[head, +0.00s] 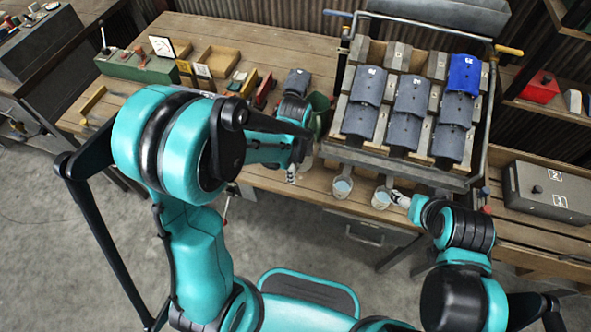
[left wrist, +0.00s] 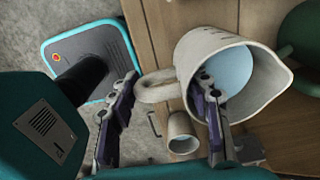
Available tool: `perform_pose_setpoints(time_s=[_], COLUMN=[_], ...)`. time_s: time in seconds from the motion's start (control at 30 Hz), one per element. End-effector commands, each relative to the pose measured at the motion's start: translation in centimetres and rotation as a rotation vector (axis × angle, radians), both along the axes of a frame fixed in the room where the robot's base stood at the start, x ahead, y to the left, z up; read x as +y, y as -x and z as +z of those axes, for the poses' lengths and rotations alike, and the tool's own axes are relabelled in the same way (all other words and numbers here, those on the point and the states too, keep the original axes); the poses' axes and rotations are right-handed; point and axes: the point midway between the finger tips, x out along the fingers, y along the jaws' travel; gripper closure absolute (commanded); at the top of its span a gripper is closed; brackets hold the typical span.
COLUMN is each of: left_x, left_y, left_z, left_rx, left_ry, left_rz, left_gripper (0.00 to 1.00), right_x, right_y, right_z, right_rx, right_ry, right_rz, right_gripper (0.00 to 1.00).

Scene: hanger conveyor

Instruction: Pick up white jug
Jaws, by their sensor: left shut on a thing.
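The white jug (left wrist: 190,60) shows large in the left wrist view, tilted in the picture, with pale blue inside and its handle (left wrist: 157,86) toward the left. My left gripper (left wrist: 165,108) has its fingers either side of the handle; one overlaps the jug's wall and rim. It is shut on the jug. In the head view my left gripper (head: 292,170) is at the bench's front edge, and the jug (head: 305,164) is mostly hidden by my arm. My right gripper (head: 400,198) is beside a white cup (head: 381,199), too small to read its fingers.
Another white cup (head: 342,187) with blue inside stands left of that one; a cup (left wrist: 183,130) also shows below the jug. A green rounded object (left wrist: 302,35) is close to the jug. A rack (head: 405,170) of grey parts and one blue part (head: 464,75) stands behind.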

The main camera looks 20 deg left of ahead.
Motion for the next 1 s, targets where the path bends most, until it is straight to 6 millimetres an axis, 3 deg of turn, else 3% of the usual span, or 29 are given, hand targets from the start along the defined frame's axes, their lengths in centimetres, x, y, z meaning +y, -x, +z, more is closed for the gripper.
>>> perform_pose_setpoints(time_s=[0.03, 0.13, 0.37, 0.7, 1.0], left_x=[0.0, 0.0, 3.5, 10.0, 12.7], left_y=[0.0, 0.0, 3.9, 11.3, 14.4], left_z=[1.5, 3.3, 3.0, 2.9, 2.8], left_rx=[0.000, 0.000, 0.000, -0.001, -0.001], left_ry=[0.000, 0.000, 0.000, 0.000, 0.000], left_rz=[0.000, 0.000, 0.005, 0.008, 0.002], left_gripper=[1.00, 1.00, 1.00, 1.00, 1.00], right_x=[0.0, 0.0, 0.0, 0.0, 0.0], right_y=[0.0, 0.0, 0.0, 0.0, 0.0], right_z=[0.9, 1.8, 2.5, 4.0, 4.4], right_rx=[0.000, 0.000, 0.000, 0.000, 0.000], right_ry=[0.000, 0.000, 0.000, 0.000, 0.000], right_rz=[0.000, 0.000, 0.000, 0.000, 0.000], right_gripper=[0.31, 0.31, 0.31, 0.31, 0.31])
